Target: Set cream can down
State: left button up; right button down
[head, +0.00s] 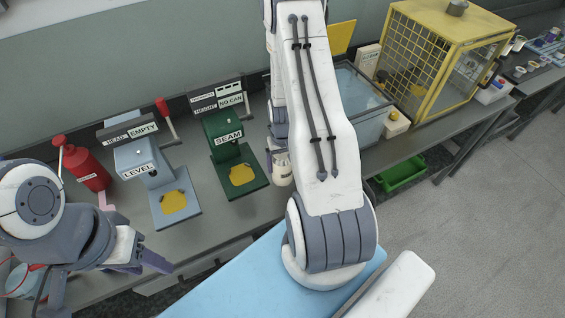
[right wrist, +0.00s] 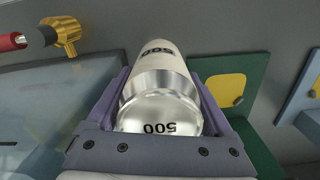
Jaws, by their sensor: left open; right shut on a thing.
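The cream can (right wrist: 160,82) has a cream wall, a shiny metal end and the mark 500. It fills the middle of the right wrist view. My right gripper (right wrist: 160,110) is shut on it, with a purple finger along each side. In the head view my right arm hides most of that gripper and the can, beside the green SEAM machine (head: 229,150). I cannot tell whether the can touches the bench (head: 221,213). My left gripper (head: 152,262) is open and empty at the lower left, over the bench's front edge.
A blue LEVEL machine (head: 148,165) and a red bottle (head: 87,168) stand left of the green machine. A clear-walled tank (head: 362,105) and a yellow cage (head: 440,55) stand to the right. A green crate (head: 402,174) sits below the bench.

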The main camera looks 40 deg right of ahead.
grip_release()
jog(key=shift+f, duration=0.1)
jog(key=shift+r, duration=0.4)
notch_tip(320, 180, up, 12)
jog(key=shift+f+b, duration=0.2)
jog(key=shift+b, duration=0.95)
jog(key=s+a+r+n, duration=0.1)
jog(key=a+r+n, duration=0.25)
jog(key=a, duration=0.75)
jog(key=s+a+r+n, duration=0.25)
jog(key=a+r, duration=0.25)
jog(key=a, duration=0.5)
jog(key=s+a+r+n, duration=0.2)
jog(key=s+a+n, duration=0.1)
jog(key=s+a, duration=0.2)
jog(key=s+a+r+n+y, duration=0.1)
jog(key=s+a+r+n, duration=0.1)
jog(key=s+a, duration=0.3)
jog(key=s+n, duration=0.1)
jog(key=s, duration=0.1)
jog(key=shift+s, duration=0.4)
